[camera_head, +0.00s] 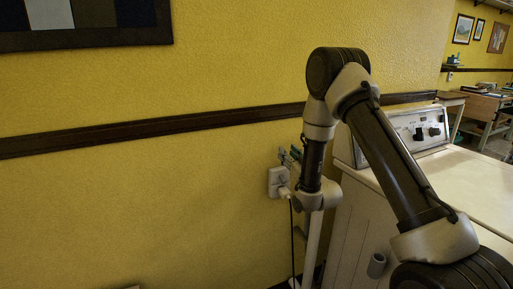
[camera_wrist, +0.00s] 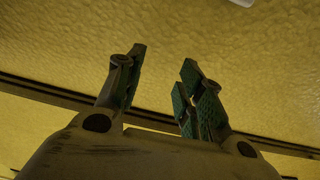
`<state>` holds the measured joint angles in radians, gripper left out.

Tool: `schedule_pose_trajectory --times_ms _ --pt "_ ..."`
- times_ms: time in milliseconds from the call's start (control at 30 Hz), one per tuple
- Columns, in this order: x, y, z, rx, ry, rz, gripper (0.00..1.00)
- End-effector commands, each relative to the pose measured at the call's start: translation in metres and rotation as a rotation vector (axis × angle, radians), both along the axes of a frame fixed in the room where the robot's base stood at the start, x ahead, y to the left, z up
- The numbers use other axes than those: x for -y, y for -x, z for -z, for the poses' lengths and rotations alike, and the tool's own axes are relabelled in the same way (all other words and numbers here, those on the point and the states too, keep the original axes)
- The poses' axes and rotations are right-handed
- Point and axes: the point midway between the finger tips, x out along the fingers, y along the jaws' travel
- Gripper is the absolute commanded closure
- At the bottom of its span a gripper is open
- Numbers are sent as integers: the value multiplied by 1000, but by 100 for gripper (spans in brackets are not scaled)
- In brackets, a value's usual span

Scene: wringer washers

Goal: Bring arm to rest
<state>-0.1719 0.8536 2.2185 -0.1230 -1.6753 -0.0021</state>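My gripper (camera_wrist: 163,58) shows in the wrist view with its two green-padded fingers apart and nothing between them. Yellow wall fills the view beyond the fingertips. In the head view my arm is raised and bent, and its end hangs down close to the wall. Green bits of my gripper (camera_head: 290,156) show just above a white wall outlet (camera_head: 277,181); the rest is hidden behind my arm. I cannot tell whether it touches the wall.
A white plug (camera_head: 285,192) with a dark cord sits at the outlet. A white washer (camera_head: 480,185) with a control panel (camera_head: 420,130) stands right of and below my arm. A dark rail (camera_head: 150,128) runs along the wall.

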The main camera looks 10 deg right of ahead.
Motion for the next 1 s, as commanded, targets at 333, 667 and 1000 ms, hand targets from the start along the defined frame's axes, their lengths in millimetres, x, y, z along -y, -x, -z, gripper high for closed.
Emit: schedule_pose_trajectory --times_ms 333,667,1000 --pt "57 30 -106 -410 130 119 62" --pt "115 189 -158 -853 184 217 62" --pt "140 397 -159 -1258 188 255 62"
